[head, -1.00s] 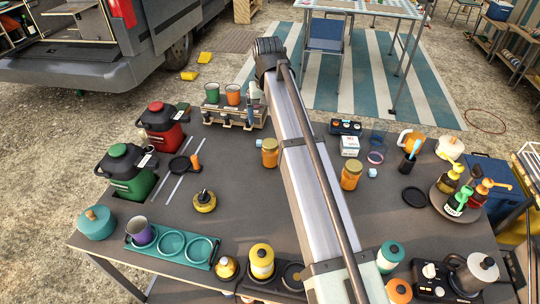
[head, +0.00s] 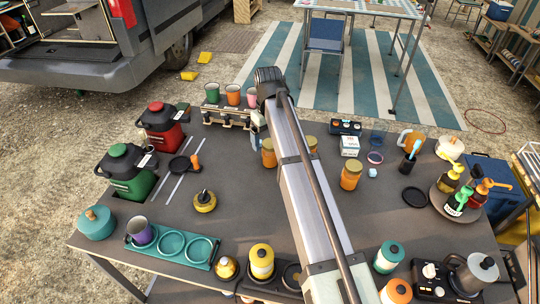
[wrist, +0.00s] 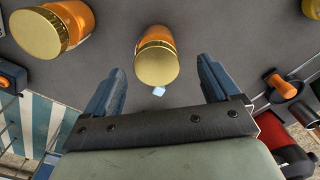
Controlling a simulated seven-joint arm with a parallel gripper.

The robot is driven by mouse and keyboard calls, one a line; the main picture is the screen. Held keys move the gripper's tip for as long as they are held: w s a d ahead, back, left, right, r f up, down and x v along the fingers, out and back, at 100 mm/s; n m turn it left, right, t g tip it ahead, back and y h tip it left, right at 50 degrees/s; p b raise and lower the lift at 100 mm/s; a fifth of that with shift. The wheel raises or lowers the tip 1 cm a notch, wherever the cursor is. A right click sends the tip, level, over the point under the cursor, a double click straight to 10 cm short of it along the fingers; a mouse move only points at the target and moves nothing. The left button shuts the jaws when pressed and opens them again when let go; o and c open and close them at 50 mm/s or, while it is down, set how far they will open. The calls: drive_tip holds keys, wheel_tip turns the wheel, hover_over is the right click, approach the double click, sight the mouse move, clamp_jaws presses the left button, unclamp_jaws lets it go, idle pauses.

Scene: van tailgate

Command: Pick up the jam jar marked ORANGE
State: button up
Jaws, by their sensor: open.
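Several orange jam jars with gold lids stand on the dark table. In the head view one is left of my arm (head: 268,155), one is partly hidden behind it (head: 313,146), and one stands to its right (head: 351,176). No lettering is readable, so I cannot tell which is marked ORANGE. In the wrist view my gripper (wrist: 160,86) is open and empty. One jar (wrist: 157,58) lies ahead, in line with the gap between the fingers. Another jar (wrist: 52,30) is to the left, outside the fingers. The head view mostly hides my gripper behind the arm.
A white box (head: 350,146) is near the right jar.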

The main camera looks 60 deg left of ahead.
sight(270, 151)
drive_tip(key=shift+w+d+f, duration=0.1)
drive_tip(key=shift+d+f, duration=0.05)
drive_tip(key=shift+f, duration=1.35)
drive_tip(key=shift+w+d+f, duration=0.1)
drive_tip(key=shift+f, duration=1.4)
drive_tip(key=shift+s, duration=0.1)
drive_tip(key=c, duration=1.3)
